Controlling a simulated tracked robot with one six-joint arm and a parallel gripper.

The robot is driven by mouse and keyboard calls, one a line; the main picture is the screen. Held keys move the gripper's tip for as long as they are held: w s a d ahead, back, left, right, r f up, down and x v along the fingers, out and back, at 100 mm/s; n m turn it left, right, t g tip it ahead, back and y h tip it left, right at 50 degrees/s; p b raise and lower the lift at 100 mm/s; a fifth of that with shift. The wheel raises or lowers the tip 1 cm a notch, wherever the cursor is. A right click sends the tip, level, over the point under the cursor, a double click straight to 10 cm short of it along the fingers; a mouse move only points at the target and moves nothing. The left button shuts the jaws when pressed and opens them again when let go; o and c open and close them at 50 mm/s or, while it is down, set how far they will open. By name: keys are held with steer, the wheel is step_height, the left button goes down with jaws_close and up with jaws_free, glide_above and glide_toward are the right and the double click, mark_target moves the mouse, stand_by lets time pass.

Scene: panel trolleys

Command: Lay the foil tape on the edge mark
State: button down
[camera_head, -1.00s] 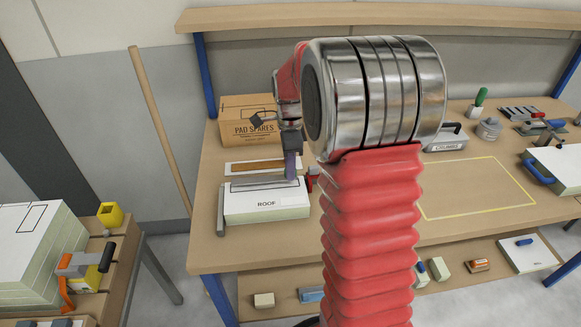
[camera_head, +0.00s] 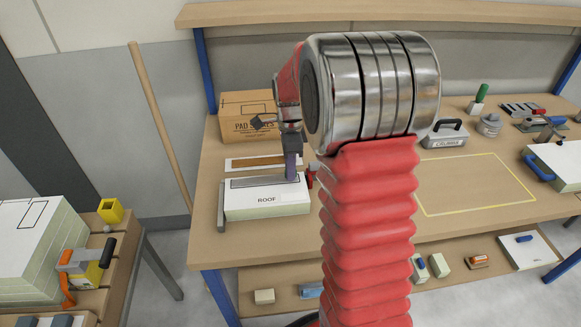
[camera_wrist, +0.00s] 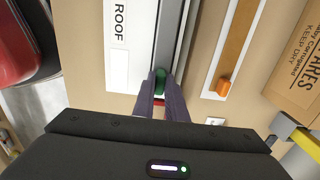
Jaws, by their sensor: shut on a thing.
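The foil tape is a grey strip (camera_head: 258,182) along the far top edge of the white ROOF panel (camera_head: 268,207). It also shows in the wrist view (camera_wrist: 166,35) beside the word ROOF. My gripper (camera_head: 291,176) points down at the strip's right end. In the wrist view its dark fingers (camera_wrist: 162,85) are shut on a green tab (camera_wrist: 160,78) at the strip's end. The strip seems to lie on or just above the panel; I cannot tell whether it touches everywhere. The edge mark is not distinguishable, as the strip covers that edge.
A white card with a brown strip (camera_head: 262,162) and orange tab (camera_wrist: 223,87) lies behind the panel. A cardboard box (camera_head: 243,110) stands behind it. A grey bar (camera_head: 221,207) borders the panel's left side. A yellow outline (camera_head: 480,208) marks clear bench at right.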

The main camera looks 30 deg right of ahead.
steer(key=shift+f, duration=0.2)
steer(key=c, duration=1.7)
jaws_free()
steer(key=shift+r, duration=0.15)
steer(key=shift+r, duration=3.9)
